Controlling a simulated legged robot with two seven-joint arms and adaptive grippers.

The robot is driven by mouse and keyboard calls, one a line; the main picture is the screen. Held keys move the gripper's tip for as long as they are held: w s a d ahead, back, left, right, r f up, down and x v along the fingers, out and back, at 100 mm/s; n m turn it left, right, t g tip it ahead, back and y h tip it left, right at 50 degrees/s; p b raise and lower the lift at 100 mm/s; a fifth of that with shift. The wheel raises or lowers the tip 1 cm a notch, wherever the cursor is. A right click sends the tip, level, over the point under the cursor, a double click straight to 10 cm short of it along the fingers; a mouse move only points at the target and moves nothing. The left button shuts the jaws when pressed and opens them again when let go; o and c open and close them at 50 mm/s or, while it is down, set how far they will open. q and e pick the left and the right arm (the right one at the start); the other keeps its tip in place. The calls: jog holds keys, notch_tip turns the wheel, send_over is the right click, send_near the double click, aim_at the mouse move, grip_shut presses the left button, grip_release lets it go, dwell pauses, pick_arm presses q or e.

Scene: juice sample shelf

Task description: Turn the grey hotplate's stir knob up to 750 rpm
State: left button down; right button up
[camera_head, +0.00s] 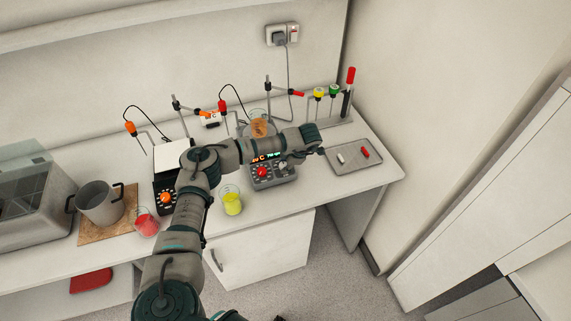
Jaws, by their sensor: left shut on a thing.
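The grey hotplate (260,183) stands near the front of the bench, with a beaker of orange liquid (259,128) on top, partly behind my arm. Its front panel carries a red knob (262,172) on the left and a lit display (266,157) with red and green digits. The green rpm figure is too small and too covered to read surely. My left gripper (284,166) reaches over the plate from above and is shut on the stir knob at the panel's right side. The fingers mostly hide that knob.
A black hotplate with an orange knob (166,198) stands left, partly behind my arm. Beakers of yellow (232,203) and red (146,223) liquid stand near the front edge. A grey tray (344,164) with small stir bars lies right. Clamp stands and cables rise behind.

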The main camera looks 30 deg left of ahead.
pick_arm(q)
jog(key=c, duration=0.8)
grip_release()
jog(key=shift+w+r, duration=0.1)
jog(key=shift+r, duration=0.15)
jog(key=shift+o, duration=0.2)
jog(key=shift+f, duration=0.1)
jog(key=v, duration=1.1)
jog(key=shift+d+r, duration=0.15)
jog(key=shift+r, duration=0.25)
jog(key=shift+f, duration=0.1)
